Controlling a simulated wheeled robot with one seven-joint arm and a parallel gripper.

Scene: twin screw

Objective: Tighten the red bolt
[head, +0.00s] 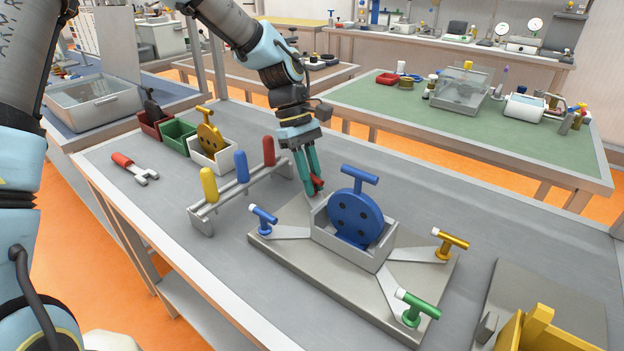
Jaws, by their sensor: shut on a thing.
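The red bolt (318,182) shows only in part, between the fingertips of my gripper (314,187). My gripper points down and is shut on it at the back left corner of the grey fixture plate (290,277). The fingers and the holder hide much of the bolt, so I cannot tell how far it is screwed in. A blue disc with a T-handle (355,212) stands in the grey holder (350,252) just right of my gripper. Blue (262,217), yellow (450,244) and green (414,307) bolts with crossbars stand at the plate's other corners.
A rack (203,218) with yellow, blue and red handles stands left of the plate. A red-handled wrench (135,167) and several small bins (179,137) lie further left. A yellow block (540,328) stands at the front right. The table between rack and wrench is clear.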

